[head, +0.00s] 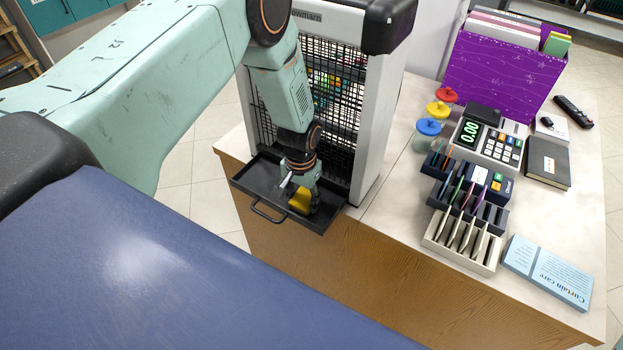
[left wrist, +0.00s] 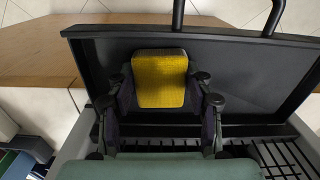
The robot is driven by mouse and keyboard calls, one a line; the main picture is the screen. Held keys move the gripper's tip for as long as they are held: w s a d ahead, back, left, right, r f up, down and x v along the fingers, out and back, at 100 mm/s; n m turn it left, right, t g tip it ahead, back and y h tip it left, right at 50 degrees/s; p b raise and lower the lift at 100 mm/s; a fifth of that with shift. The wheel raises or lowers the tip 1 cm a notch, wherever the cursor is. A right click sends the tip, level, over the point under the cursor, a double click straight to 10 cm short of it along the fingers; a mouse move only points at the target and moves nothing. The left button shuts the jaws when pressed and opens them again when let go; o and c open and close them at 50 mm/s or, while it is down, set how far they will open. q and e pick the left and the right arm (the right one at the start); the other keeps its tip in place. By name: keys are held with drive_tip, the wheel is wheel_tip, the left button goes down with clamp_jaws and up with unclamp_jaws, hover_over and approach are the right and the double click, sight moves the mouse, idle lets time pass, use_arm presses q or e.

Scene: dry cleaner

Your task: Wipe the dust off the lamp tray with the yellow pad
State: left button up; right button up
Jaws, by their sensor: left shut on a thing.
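The lamp tray (head: 256,177) is a shallow black tray with a wire handle, sticking out from the foot of a white lamp unit with a black grille. It also fills much of the left wrist view (left wrist: 262,75). My left gripper (head: 301,195) reaches down over the tray. It is shut on the yellow pad (head: 299,202), which shows clearly between the fingers in the left wrist view (left wrist: 160,78). The pad is over the tray floor; I cannot tell whether it touches. No dust stands out clearly on the visible floor. My right gripper is not in view.
The lamp unit (head: 378,110) stands right behind the tray on the counter (head: 385,235). To the right are lidded jars (head: 428,135), a cash register (head: 490,137), a card rack (head: 462,240), a purple box (head: 500,75) and a curtain care booklet (head: 548,272).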

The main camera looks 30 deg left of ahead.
use_arm(q)
drive_tip(key=shift+d, duration=0.2)
drive_tip(key=shift+d+r+p, duration=0.1)
drive_tip(key=shift+r+p, duration=0.1)
drive_tip(key=shift+p, duration=0.25)
wheel_tip(320, 180, up, 2)
drive_tip(key=shift+d+r+p, duration=0.1)
drive_tip(key=shift+r+p, duration=0.05)
drive_tip(key=shift+p, duration=0.25)
drive_tip(key=r, duration=0.1)
drive_tip(key=p, duration=0.1)
drive_tip(key=r+p, duration=0.1)
drive_tip(key=shift+a+r, duration=0.25)
drive_tip(key=shift+r, duration=0.1)
drive_tip(key=shift+d+r+p, duration=0.2)
drive_tip(key=shift+r+p, duration=1)
drive_tip(key=shift+r, duration=0.25)
drive_tip(key=shift+a, duration=0.1)
drive_tip(key=shift+f, duration=0.1)
